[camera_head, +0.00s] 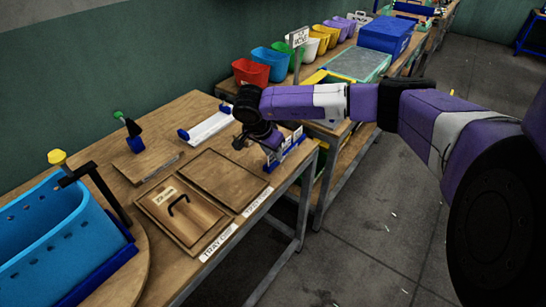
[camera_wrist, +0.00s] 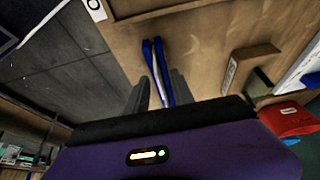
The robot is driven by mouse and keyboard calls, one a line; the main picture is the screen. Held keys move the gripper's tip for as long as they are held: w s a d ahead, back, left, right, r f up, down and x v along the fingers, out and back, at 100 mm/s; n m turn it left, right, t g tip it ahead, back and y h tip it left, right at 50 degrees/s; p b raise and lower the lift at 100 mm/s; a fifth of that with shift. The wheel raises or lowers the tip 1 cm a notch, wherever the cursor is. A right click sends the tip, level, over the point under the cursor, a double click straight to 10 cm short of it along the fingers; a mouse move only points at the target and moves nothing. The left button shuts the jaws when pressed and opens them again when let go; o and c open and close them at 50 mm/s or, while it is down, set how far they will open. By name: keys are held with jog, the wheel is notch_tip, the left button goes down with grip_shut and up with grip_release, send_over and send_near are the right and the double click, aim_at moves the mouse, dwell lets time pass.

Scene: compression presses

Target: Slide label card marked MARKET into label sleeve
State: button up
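My gripper (camera_head: 252,140) hangs low over the right part of the workbench, at the left end of a small blue rack (camera_head: 284,150) with white label cards. In the wrist view my two grey fingers (camera_wrist: 160,92) stand apart, with two thin blue uprights (camera_wrist: 158,68) between or just beyond them. I see no card clearly between the fingers, and cannot tell whether they touch the blue part. The writing on the cards is too small to read, so I cannot pick out MARKET. I cannot identify the label sleeve with certainty.
A white tray with blue ends (camera_head: 206,127) lies behind my gripper. A wooden lid with a black handle (camera_head: 182,212) and a flat board (camera_head: 212,178) lie in front. A blue basin (camera_head: 50,235) stands at left. Coloured bins, including a red one (camera_head: 250,72), line the neighbouring bench.

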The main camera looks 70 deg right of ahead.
jog(key=shift+d+f, duration=0.15)
jog(key=shift+f, duration=0.15)
jog(key=shift+c, duration=0.4)
grip_shut()
